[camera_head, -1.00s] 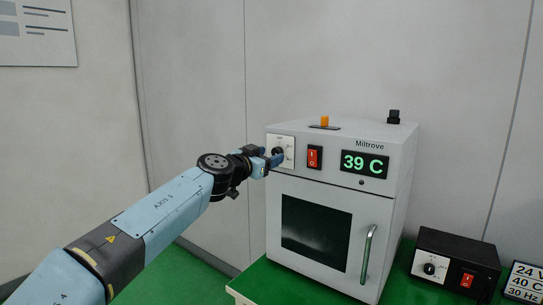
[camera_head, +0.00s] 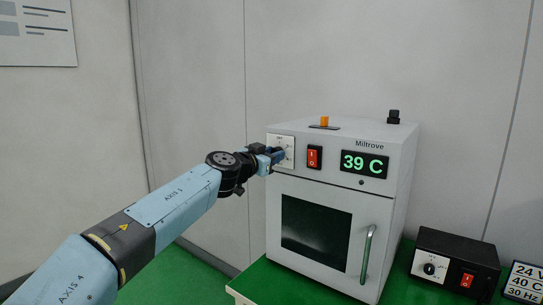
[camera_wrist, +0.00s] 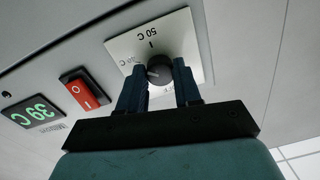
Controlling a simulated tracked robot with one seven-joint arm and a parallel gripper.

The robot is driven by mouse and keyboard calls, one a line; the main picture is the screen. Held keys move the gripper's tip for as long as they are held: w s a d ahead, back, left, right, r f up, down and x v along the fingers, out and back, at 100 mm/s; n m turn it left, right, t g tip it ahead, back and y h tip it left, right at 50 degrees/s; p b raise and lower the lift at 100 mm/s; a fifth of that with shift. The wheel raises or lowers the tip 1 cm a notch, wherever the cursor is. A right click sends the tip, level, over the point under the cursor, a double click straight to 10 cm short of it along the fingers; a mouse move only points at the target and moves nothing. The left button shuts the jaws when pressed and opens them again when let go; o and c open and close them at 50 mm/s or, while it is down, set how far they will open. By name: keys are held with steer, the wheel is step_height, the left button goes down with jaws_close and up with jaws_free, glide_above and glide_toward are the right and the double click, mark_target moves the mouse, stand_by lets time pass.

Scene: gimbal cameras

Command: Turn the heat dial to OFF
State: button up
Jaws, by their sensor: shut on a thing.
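The heat dial (camera_wrist: 161,67) is a dark round knob on a white plate (camera_wrist: 180,43) at the upper left of the oven front. In the wrist view the plate reads 50 C and 40 C, with another label partly hidden by my fingers. A pale pointer mark shows on the knob's left side in that view, roughly toward the 40 C side. My gripper (camera_head: 274,157) is at the dial, its two dark blue fingers (camera_wrist: 158,75) on either side of the knob and shut on it. In the head view the fingers mostly cover the knob.
The white oven (camera_head: 330,190) stands on a green bench (camera_head: 262,278). A red rocker switch (camera_head: 314,157) and a display (camera_head: 364,163) reading 39 C are right of the dial. A black box (camera_head: 455,262) with its own dial and switch stands at right, beside a sign (camera_head: 524,283).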

steer(key=shift+c, duration=1.4)
steer(key=shift+n, duration=0.3)
steer(key=n, duration=2.4)
steer(key=shift+w+a+g, duration=0.1)
steer(key=shift+a+g, duration=0.1)
steer(key=shift+g, duration=0.1)
steer(key=shift+n+h, duration=0.3)
